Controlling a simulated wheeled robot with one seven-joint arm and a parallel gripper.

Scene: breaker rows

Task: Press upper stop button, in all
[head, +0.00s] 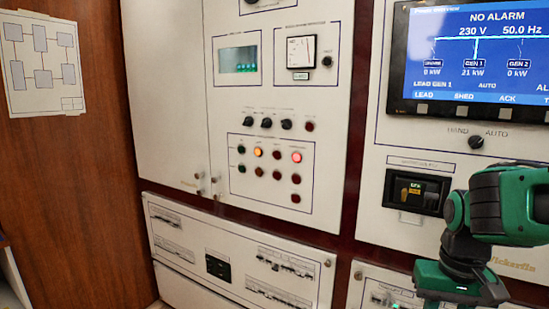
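A white control panel (225,200) in the head view holds rows of small round buttons and lamps. Its upper row has a dark green one (241,149), a lit amber one (258,152), a dark red one (277,154) and a lit red one (297,157). Below are another green one (241,168) and several dark red ones (276,175). The labels are too small to read, so I cannot tell which is the upper stop button. My green gripper body (460,284) is at the lower right, well apart from these buttons. Its fingertips are not visible.
Black knobs (266,122) sit above the buttons. A screen (475,52) reading NO ALARM and a dark breaker unit (416,192) are at the right, near my arm. A wooden wall (68,170) stands at the left.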

